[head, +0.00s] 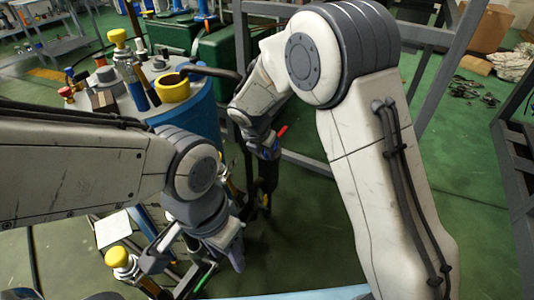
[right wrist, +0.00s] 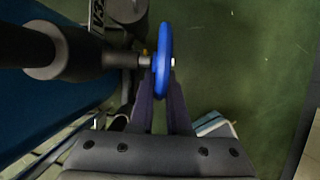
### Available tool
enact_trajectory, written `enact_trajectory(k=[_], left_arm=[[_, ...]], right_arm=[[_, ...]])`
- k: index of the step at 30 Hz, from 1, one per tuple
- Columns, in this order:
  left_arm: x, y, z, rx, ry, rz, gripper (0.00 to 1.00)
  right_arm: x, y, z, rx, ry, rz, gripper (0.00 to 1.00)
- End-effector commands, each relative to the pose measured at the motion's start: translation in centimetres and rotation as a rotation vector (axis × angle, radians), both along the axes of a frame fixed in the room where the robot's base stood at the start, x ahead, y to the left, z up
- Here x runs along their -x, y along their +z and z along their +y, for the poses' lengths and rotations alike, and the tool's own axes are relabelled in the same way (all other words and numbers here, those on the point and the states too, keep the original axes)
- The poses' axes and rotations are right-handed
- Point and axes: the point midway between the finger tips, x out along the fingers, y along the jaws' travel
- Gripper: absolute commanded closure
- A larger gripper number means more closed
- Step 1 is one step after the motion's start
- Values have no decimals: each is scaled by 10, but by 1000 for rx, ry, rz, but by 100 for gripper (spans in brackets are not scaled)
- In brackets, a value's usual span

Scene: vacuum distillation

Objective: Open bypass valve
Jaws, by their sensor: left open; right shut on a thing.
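A valve with a blue round handwheel (right wrist: 164,58) is in the right wrist view, its stem running left to a dark pipe. A plate beside it reads "V3", the rest hidden; I cannot tell whether this is the bypass valve. My right gripper (right wrist: 162,98) is shut on the handwheel, with a dark finger on each side of its lower rim. In the head view, my right gripper (head: 266,180) points down beside the blue tank, its grip hard to make out. My left gripper (head: 196,262) is open and empty, low in the middle left.
A blue tank (head: 205,112) with a yellow ring and several fittings stands behind the arms. A yellow-capped fitting (head: 118,257) is close to my left gripper. Grey frame posts (head: 243,40) rise behind my right arm. Green floor (head: 300,230) is clear at centre.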

Motion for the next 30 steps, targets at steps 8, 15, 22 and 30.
enact_trajectory(k=[8,15,22,30], left_arm=[[0,-44,0,0,0,0,50],[0,-93,0,0,0,0,50],[0,-127,0,0,0,0,50],[0,-147,0,0,0,0,50]], right_arm=[[0,-12,1,71,5,-109,100],[-2,-17,0,171,4,-261,100],[-3,-17,-1,258,2,-391,100],[-5,-15,-2,318,1,-481,100]])
